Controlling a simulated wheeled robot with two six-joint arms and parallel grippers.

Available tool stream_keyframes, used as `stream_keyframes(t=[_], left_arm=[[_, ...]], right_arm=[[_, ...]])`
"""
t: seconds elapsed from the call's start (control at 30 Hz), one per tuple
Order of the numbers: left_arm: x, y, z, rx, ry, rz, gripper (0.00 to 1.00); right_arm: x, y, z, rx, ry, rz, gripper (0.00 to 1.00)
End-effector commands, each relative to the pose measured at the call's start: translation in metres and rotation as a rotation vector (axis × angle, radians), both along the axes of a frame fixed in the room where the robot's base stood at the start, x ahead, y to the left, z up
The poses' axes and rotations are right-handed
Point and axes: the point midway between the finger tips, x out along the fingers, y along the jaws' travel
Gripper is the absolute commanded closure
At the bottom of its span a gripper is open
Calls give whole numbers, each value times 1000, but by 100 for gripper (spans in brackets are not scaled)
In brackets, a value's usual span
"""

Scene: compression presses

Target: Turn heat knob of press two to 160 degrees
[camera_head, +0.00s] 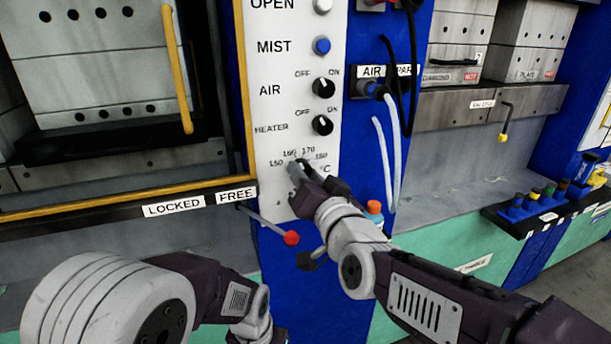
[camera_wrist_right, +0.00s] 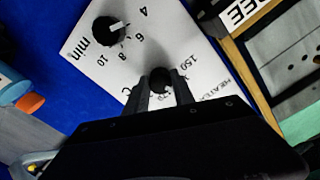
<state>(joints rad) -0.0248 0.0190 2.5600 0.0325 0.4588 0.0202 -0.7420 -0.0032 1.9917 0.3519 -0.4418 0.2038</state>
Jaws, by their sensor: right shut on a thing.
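The heat knob of the press is a small dark knob (camera_wrist_right: 160,80) on the white panel (camera_head: 293,120). In the head view my right gripper (camera_head: 300,170) reaches up to it and covers most of it, below the printed marks 150, 160, 170 and 180. In the right wrist view the two fingers of my right gripper (camera_wrist_right: 159,98) stand on either side of the knob and are shut on it. The knob's pointer cannot be read.
Above are the HEATER switch (camera_head: 322,125), AIR switch (camera_head: 324,89) and blue MIST button (camera_head: 321,46). A minutes knob (camera_wrist_right: 110,31) sits close to my right gripper. A red-tipped lever (camera_head: 291,238) and an orange-capped bottle (camera_head: 374,208) are near my right arm.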

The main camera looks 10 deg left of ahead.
Motion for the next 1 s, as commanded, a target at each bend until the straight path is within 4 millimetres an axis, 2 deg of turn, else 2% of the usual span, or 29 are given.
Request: stream_keyframes(t=[0.03, 0.1, 0.47, 0.8, 1.0], left_arm=[[0, 0, 0, 0, 0, 0, 47], [0, 0, 0, 0, 0, 0, 47], [0, 0, 0, 0, 0, 0, 47], [0, 0, 8, 0, 0, 0, 47], [0, 0, 11, 0, 0, 0, 47]], right_arm=[[0, 0, 0, 0, 1, 1, 65], [0, 0, 0, -1, 0, 1, 48], [-4, -3, 1, 0, 0, 1, 48], [-58, -39, 2, 1, -2, 1, 48], [-75, -50, 0, -1, 0, 1, 48]])
